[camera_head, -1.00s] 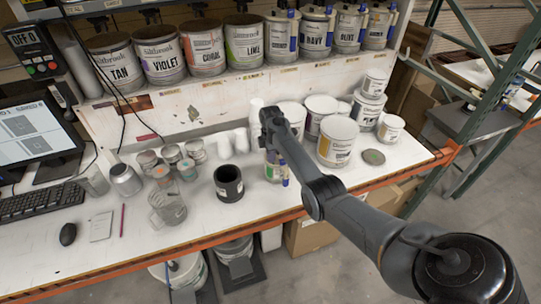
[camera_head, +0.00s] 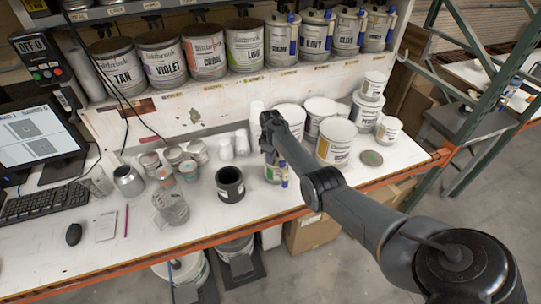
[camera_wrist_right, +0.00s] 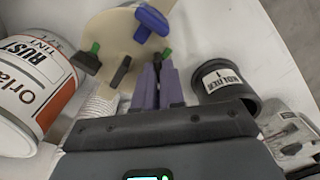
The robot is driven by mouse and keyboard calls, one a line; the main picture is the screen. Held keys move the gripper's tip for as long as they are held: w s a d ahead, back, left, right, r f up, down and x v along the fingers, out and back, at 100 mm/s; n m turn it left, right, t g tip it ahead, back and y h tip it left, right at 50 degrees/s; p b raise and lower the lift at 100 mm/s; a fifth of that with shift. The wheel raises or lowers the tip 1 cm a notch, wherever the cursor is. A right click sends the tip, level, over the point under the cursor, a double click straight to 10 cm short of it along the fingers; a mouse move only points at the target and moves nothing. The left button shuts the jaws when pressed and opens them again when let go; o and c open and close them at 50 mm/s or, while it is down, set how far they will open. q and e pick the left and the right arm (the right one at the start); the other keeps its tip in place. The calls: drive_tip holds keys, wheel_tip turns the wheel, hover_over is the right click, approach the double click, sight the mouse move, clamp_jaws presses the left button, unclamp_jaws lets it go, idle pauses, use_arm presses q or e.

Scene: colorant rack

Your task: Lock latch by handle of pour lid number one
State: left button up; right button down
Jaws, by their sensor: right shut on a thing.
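A small can (camera_head: 272,174) with a blue handle (camera_head: 284,170) stands on the bench below my right gripper (camera_head: 268,122), which hides much of its top. In the right wrist view, the beige pour lid (camera_wrist_right: 118,38) has a blue handle (camera_wrist_right: 150,20) and green-tipped dark latches, one of them at the lid's left (camera_wrist_right: 88,60). The latch by the handle (camera_wrist_right: 167,53) shows its green tip at my gripper's fingers (camera_wrist_right: 158,85). The fingers are close together, shut on this latch; their exact contact is hard to see. My left gripper is out of view.
A black can (camera_wrist_right: 222,80) stands close right of the fingers, and a rust tint can (camera_wrist_right: 32,85) at left. In the head view, white tubs (camera_head: 333,140) crowd the bench's right side. A shelf of colorant cans (camera_head: 205,52) runs behind.

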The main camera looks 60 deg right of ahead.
drive_tip(key=m, duration=0.3)
drive_tip(key=shift+d+m+p, duration=0.1)
drive_tip(key=shift+m+p, duration=0.2)
drive_tip(key=shift+m, duration=1.8)
drive_tip(key=c, duration=1.2)
unclamp_jaws()
